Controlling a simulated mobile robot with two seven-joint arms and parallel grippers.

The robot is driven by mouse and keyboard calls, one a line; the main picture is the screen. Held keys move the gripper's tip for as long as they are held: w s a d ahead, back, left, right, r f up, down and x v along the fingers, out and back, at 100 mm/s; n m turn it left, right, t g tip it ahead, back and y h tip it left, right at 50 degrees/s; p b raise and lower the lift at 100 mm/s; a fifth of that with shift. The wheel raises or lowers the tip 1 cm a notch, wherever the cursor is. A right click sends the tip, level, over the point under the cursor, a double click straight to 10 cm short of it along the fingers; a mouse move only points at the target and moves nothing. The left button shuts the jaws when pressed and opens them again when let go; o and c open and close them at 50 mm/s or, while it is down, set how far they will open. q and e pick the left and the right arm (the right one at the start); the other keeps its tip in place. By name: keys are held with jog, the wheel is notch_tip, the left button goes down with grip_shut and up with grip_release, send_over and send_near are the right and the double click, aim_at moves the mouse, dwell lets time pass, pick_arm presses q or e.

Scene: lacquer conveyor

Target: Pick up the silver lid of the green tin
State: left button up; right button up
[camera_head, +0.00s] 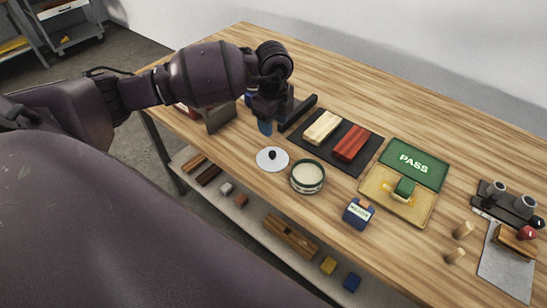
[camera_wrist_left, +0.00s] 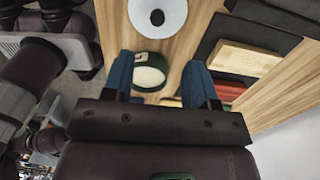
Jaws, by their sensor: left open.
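The silver lid (camera_head: 263,160) is a pale round disc with a small black knob. It lies flat on the wooden table, just left of the green tin (camera_head: 307,187). The tin is round, with a dark green rim and a cream inside, and has no lid on it. My left gripper (camera_head: 272,122) is open and empty, above the table behind the lid. In the left wrist view the lid (camera_wrist_left: 176,20) shows at the top, beyond the blue fingertips (camera_wrist_left: 160,75); the tin (camera_wrist_left: 150,73) shows between them. My right gripper is not in view.
A black tray (camera_head: 335,152) with a cream block and a red block lies behind the tin. A blue box (camera_head: 357,213) and a green PASS card (camera_head: 413,163) are to the right. A lower shelf holds several blocks.

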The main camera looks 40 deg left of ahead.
pick_arm(q)
send_over(272, 152)
jog(key=f, duration=0.5)
jog(key=shift+w+d+f, duration=0.15)
jog(key=shift+w+f, duration=0.05)
jog(key=shift+f, duration=0.05)
notch_tip(272, 152, down, 5)
jog(key=shift+s+f, duration=0.1)
jog(key=shift+s, duration=0.05)
grip_shut()
